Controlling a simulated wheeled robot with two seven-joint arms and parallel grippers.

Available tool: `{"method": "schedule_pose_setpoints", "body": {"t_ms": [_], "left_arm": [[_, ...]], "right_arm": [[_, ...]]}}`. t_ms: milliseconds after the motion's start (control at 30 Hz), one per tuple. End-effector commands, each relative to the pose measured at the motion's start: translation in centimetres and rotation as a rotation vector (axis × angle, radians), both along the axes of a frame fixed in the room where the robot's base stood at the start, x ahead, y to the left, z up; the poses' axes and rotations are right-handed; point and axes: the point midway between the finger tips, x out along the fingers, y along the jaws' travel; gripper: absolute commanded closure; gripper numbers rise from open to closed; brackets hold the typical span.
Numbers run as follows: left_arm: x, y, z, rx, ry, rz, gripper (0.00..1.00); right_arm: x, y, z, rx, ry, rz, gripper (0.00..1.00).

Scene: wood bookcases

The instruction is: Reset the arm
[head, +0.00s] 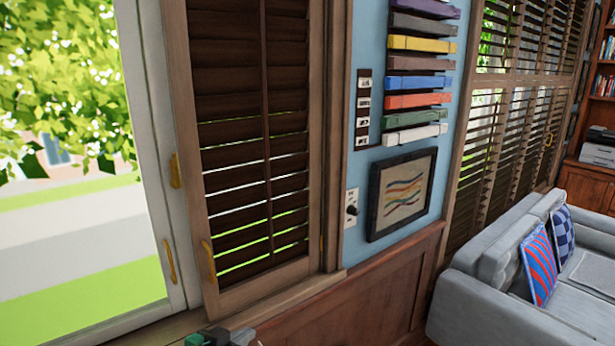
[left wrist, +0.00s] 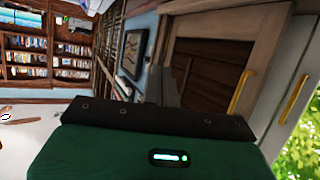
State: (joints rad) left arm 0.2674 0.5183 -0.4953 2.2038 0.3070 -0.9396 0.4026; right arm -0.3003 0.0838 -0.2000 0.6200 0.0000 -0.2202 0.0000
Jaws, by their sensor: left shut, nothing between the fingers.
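My left gripper (head: 220,338) shows only as a small green and dark piece at the bottom edge of the head view, below the window sill. In the left wrist view its green body fills the bottom, and its dark fingers (left wrist: 167,84) are shut with nothing between them. The fingers appear in front of the wooden shutter and wall, apart from the handles. The rest of the left arm is out of sight. My right gripper is in neither view.
A dark slatted shutter (head: 240,130) with a yellow handle (head: 209,262) stands beside a white-framed window (head: 165,150). A framed picture (head: 401,194) and coloured wall bars (head: 418,63) hang to its right. A grey sofa (head: 480,300) stands at lower right, near a bookcase (head: 590,120).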

Motion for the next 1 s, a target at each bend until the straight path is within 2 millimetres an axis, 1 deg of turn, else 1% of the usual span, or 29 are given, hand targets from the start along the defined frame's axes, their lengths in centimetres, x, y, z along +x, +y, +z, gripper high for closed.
{"method": "schedule_pose_setpoints", "body": {"t_ms": [33,100,267,300,367,400,467,500,600,700,1000], "left_arm": [[-1.4,0.1,-1.7,0.009,0.042,0.015,1.00],[-3.1,0.6,-3.8,0.036,0.094,0.039,1.00],[-7.5,2.1,-8.3,0.100,0.226,0.096,1.00],[-8.8,2.6,-9.4,0.116,0.263,0.110,1.00],[-10.7,3.3,-11.0,0.141,0.319,0.131,1.00],[-12.1,3.9,-12.0,0.160,0.358,0.146,1.00],[-14.2,4.7,-13.4,0.186,0.419,0.165,1.00],[-15.7,5.2,-14.3,0.204,0.460,0.179,1.00],[-19.1,6.5,-16.1,0.244,0.554,0.207,1.00],[-22.1,7.6,-17.4,0.278,0.636,0.228,1.00],[-29.8,10.2,-19.7,0.357,0.840,0.273,1.00]], "right_arm": [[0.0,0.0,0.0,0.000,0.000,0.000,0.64],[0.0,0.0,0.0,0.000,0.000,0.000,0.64],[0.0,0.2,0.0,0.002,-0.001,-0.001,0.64],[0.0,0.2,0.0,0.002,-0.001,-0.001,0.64],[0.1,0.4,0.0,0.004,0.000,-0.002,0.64],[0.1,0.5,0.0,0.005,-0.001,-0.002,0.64],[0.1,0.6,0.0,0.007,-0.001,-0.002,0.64],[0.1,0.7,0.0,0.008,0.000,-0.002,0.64],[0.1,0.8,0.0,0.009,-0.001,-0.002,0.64],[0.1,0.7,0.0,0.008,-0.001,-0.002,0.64],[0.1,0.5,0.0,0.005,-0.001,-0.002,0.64]]}}
